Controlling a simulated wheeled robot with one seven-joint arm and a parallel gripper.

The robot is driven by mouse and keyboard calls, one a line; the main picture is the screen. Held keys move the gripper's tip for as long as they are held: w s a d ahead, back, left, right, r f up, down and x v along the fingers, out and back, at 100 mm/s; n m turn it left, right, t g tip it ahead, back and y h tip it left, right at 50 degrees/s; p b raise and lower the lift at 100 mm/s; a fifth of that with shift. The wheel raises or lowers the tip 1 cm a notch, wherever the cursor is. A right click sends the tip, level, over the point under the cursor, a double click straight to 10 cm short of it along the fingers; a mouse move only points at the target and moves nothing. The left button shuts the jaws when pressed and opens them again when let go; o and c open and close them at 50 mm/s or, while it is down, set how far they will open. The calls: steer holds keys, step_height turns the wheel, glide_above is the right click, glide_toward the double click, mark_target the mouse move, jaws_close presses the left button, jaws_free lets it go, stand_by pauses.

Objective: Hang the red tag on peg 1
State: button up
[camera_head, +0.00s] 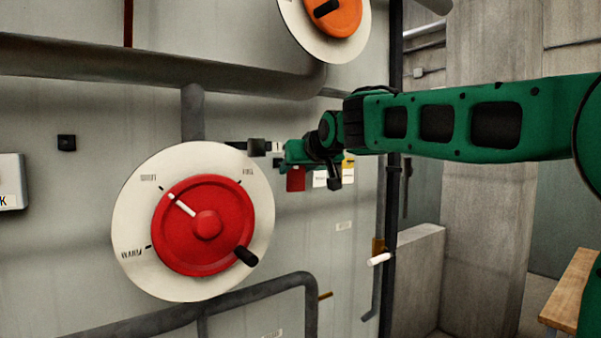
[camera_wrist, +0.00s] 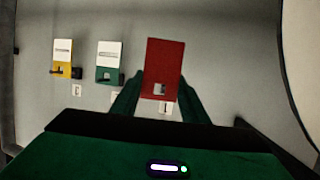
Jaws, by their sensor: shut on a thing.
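The red tag (camera_wrist: 165,58) is held between the two green fingers of my gripper (camera_wrist: 159,82) in the wrist view, flat towards the wall. A small hole in the tag lies between the fingertips, with something pale and dark showing in it. I cannot tell whether a peg passes through the hole. A label reading 1 (camera_wrist: 167,107) shows just beyond the tag's edge; peg 1 itself is not clearly seen. In the head view the red tag (camera_head: 296,180) hangs below my gripper (camera_head: 288,157), close to the panel.
A green-and-white tag (camera_wrist: 108,60) and a yellow-and-white tag (camera_wrist: 62,58) hang on dark pegs beside the red tag. A large red handwheel (camera_head: 205,225) on a white dial stands left of my gripper. A grey pipe (camera_head: 160,75) crosses the panel above.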

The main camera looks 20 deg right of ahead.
steer(key=shift+w+a+f, duration=0.1)
steer(key=shift+w+a, duration=0.15)
steer(key=shift+w, duration=0.55)
steer(key=shift+w+a+f, duration=0.1)
steer(key=shift+w+a, duration=0.2)
steer(key=shift+w, duration=0.5)
steer(key=shift+w+a, duration=0.25)
steer(key=shift+w, duration=0.55)
